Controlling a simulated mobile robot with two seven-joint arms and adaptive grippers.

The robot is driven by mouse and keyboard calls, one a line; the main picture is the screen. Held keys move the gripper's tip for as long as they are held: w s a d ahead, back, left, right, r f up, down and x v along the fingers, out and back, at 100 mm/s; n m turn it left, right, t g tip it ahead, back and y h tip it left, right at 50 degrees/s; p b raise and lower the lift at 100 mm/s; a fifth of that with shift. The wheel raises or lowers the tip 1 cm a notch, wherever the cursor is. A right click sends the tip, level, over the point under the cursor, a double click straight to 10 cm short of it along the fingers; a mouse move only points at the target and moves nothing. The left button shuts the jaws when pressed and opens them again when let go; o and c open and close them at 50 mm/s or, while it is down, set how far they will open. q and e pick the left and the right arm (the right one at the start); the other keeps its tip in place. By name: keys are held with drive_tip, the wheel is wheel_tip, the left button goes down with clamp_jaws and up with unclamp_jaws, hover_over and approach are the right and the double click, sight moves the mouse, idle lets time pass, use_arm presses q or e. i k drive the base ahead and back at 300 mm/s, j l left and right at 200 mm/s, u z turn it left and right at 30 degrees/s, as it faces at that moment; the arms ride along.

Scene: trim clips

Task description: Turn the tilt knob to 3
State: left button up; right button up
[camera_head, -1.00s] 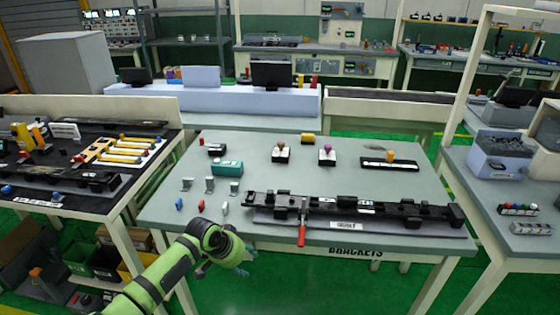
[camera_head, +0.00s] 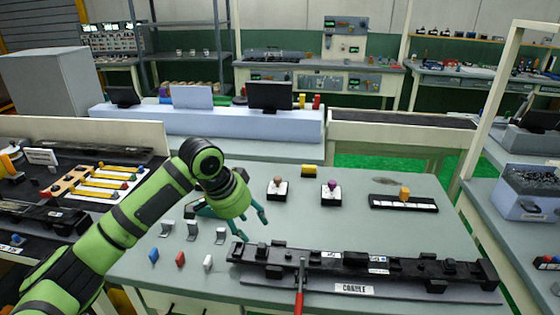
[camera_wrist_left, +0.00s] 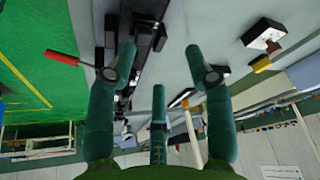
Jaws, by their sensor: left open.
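Two small black-and-white blocks stand on the grey table, one with a brown knob (camera_head: 277,182) and one with a purple knob (camera_head: 331,186). To their right, an orange knob (camera_head: 404,192) sits on a black strip with white marks. I cannot read which is the tilt knob, or any setting. My left gripper (camera_head: 251,224) is open and empty above the table, left of and nearer than the brown knob, by the left end of a black rail. In the left wrist view its spread fingers (camera_wrist_left: 160,62) show nothing between their tips; a knobbed block (camera_wrist_left: 262,34) is at upper right.
The long black rail (camera_head: 330,258) lies along the table front, with a red-handled tool (camera_head: 299,300) across it. Small brackets and coloured pieces (camera_head: 180,259) lie left of it. A yellow piece (camera_head: 309,170) is behind the knobs. The table between rail and knobs is mostly clear.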

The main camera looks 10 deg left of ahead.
sight(278, 180)
drive_tip(key=i, duration=0.9)
